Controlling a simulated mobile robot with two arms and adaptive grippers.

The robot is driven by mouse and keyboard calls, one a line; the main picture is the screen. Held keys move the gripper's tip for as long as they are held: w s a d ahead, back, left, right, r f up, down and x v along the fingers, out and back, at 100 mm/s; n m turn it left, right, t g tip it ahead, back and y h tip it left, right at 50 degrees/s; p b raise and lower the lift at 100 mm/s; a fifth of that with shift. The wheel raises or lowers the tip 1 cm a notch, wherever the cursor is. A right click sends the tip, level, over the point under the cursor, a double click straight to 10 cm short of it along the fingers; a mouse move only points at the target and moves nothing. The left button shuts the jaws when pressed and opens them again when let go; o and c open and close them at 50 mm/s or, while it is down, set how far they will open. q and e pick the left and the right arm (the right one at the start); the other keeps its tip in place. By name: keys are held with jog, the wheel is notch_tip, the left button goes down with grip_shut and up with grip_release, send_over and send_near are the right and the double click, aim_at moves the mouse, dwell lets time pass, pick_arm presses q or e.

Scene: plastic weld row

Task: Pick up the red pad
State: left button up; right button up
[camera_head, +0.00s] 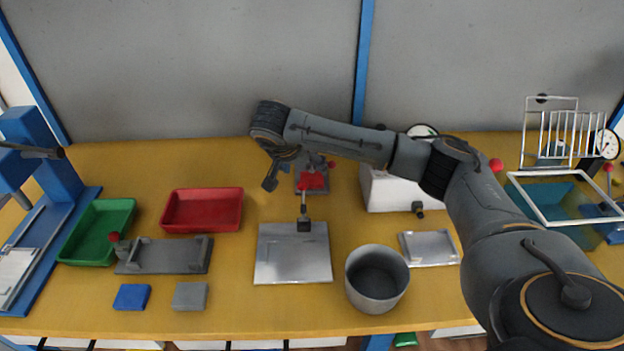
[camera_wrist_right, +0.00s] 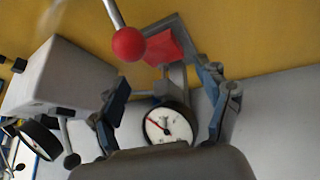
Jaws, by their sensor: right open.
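The red pad (camera_head: 317,181) lies on a small grey fixture at the back middle of the table, partly hidden by a lever's red ball knob and by my right arm. In the right wrist view the red pad (camera_wrist_right: 166,46) shows beyond the fingers, beside the larger-looking red ball knob (camera_wrist_right: 128,44). My right gripper (camera_head: 276,178) is open and empty, just left of the fixture in the head view. In the right wrist view its two fingers (camera_wrist_right: 163,85) are spread, with the pad apart from them. My left gripper is not in view.
A lever clamp stands on a silver plate (camera_head: 285,265) in front of the fixture. A grey pot (camera_head: 377,280), white box (camera_head: 385,190) and small tray (camera_head: 430,248) are to the right. A red tray (camera_head: 202,210) and green tray (camera_head: 97,232) are left.

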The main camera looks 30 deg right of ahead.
aim_at(311, 178)
jog(key=shift+x, duration=3.2)
jog(key=shift+a, duration=0.1)
jog(key=c, duration=1.1)
